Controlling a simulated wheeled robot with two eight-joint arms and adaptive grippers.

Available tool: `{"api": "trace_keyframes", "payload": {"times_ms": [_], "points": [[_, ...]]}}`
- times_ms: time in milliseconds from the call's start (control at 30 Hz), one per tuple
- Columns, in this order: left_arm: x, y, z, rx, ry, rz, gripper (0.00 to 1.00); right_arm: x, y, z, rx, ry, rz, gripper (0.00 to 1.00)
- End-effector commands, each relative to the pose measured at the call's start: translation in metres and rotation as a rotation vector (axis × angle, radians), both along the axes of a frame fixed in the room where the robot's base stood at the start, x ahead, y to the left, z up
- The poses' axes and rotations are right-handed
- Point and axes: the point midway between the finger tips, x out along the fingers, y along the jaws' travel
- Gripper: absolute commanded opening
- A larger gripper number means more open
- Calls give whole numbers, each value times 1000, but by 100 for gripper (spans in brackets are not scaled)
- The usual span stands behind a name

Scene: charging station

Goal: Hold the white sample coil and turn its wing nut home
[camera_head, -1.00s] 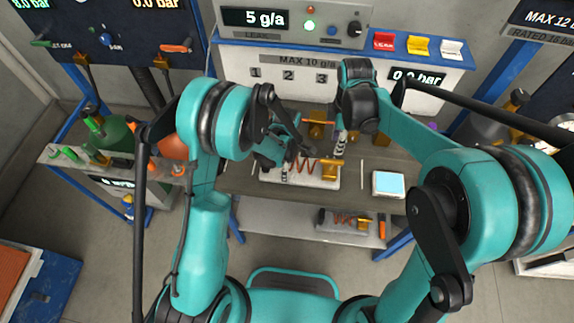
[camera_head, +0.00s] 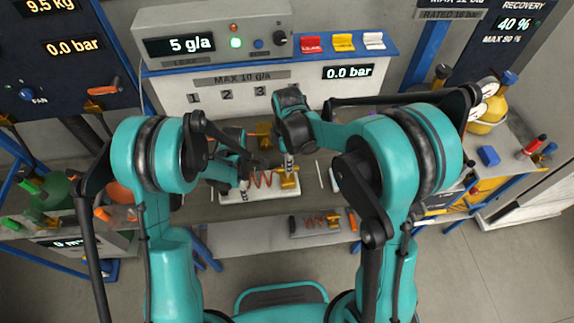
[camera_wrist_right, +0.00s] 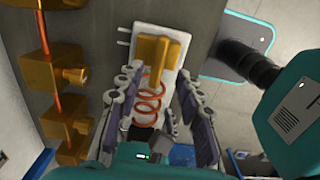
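The white sample coil is a white plate (camera_head: 262,195) with an orange-red coil (camera_head: 262,179) and a brass fitting (camera_head: 289,187) at its right end, on the grey bench. In the right wrist view the coil (camera_wrist_right: 149,97) and brass fitting (camera_wrist_right: 157,52) show between my fingers. My right gripper (camera_head: 289,168) points down at the brass fitting; its fingers (camera_wrist_right: 158,72) are apart on either side, with no clear grip. I cannot make out a separate wing nut. My left gripper (camera_head: 243,186) is at the plate's left end; its fingertips are too small to judge.
Brass blocks on an orange pipe (camera_wrist_right: 67,75) stand beside the plate. A panel with switches (camera_head: 345,42) rises behind the bench. Another coil (camera_head: 315,222) lies on the lower shelf. My right arm hides part of the bench's right side.

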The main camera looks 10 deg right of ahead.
Motion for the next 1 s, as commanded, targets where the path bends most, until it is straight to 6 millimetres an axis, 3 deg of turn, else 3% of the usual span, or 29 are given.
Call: {"api": "trace_keyframes", "payload": {"times_ms": [200, 567, 700, 1000], "points": [[0, 0, -3, -1, -1, 0, 42, 0, 0, -29, 0, 0, 0, 36], [1, 0, -3, -1, -2, 0, 41, 0, 0, -35, 0, 0, 0, 36], [1, 0, -3, -1, -2, 0, 41, 0, 0, -34, 0, 0, 0, 2], [1, 0, -3, -1, -3, 1, 42, -1, 0, -34, 0, 3, -6, 0]]}}
